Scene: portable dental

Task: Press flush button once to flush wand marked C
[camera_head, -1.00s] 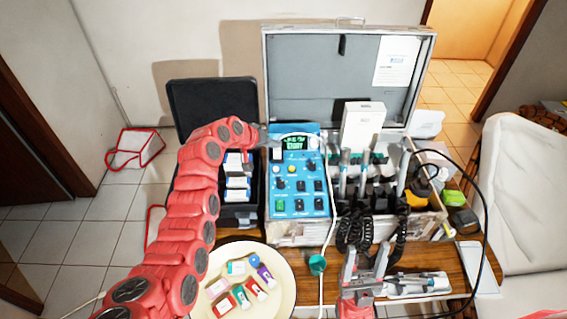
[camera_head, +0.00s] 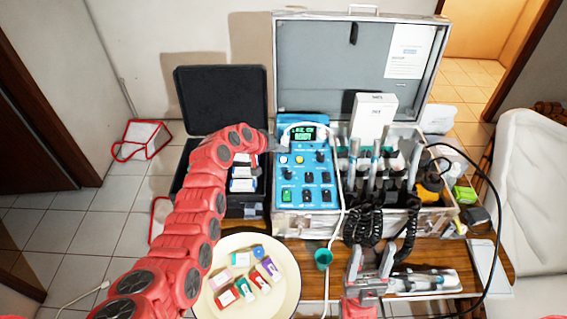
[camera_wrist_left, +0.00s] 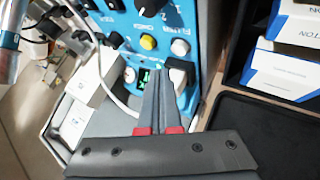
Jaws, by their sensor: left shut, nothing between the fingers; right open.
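The blue control panel (camera_head: 322,178) stands in the open metal case, with a lit green display (camera_head: 303,133), a yellow button (camera_head: 299,160) and a white button beside it (camera_head: 284,160). In the left wrist view, lettering that looks like "FLUSH" is by the white button (camera_wrist_left: 180,46), next to the yellow button (camera_wrist_left: 148,42). My left gripper (camera_wrist_left: 161,82) is shut and empty, its tips over the panel's display end; contact cannot be judged. Several wands (camera_head: 374,162) stand in the case; the C mark is not readable. My right gripper (camera_head: 371,262) is open in front of the case.
A black open box (camera_head: 220,98) with small cartons is left of the panel. A cream plate (camera_head: 284,300) holds several small cartons.

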